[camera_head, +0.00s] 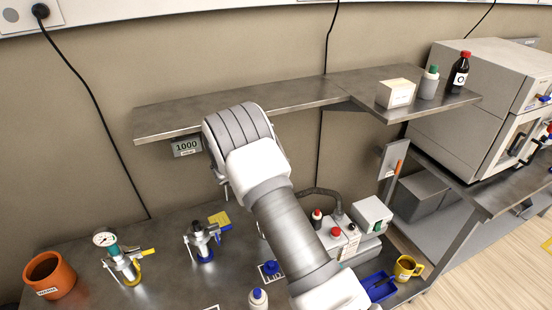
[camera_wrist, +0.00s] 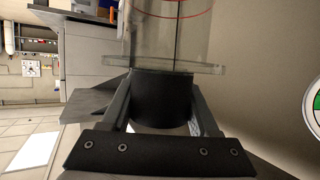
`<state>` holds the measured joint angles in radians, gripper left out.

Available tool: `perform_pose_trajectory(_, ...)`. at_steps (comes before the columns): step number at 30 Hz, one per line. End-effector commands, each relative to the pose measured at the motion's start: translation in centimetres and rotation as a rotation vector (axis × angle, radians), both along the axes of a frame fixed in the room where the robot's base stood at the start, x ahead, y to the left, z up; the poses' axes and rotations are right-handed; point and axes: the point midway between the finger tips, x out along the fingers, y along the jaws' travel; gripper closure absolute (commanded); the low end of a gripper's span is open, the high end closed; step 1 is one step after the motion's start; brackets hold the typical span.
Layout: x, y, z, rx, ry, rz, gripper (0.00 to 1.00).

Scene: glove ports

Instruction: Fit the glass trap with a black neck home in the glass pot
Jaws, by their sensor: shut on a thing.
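In the wrist view, my gripper (camera_wrist: 160,108) is shut on the black neck (camera_wrist: 161,98) of the glass trap. The trap's clear glass body (camera_wrist: 165,40) extends beyond the fingers, with a wider glass rim next to the neck and a thin red line around it. The top of the glass runs out of the picture. In the head view my own arm covers the gripper and the trap. I cannot make out the glass pot in either view; part of the bench is hidden behind my arm.
A metal shelf (camera_head: 300,97) crosses above the bench near my wrist. On the bench stand an orange pot (camera_head: 65,279), a gauge fitting (camera_head: 122,266), a blue-based fitting (camera_head: 203,243), a blue tray (camera_head: 379,287) and a yellow mug (camera_head: 405,268). A box (camera_head: 396,93) and bottles stand on the shelf's right.

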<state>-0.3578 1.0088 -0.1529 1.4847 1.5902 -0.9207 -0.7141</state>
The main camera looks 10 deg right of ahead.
Motion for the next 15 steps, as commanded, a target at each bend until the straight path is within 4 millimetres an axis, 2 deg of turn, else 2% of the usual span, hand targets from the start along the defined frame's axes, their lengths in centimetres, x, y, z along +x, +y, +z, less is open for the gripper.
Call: perform_pose_trajectory(15,0.0,0.0,-1.3,-0.001,-0.002,0.0,1.0)
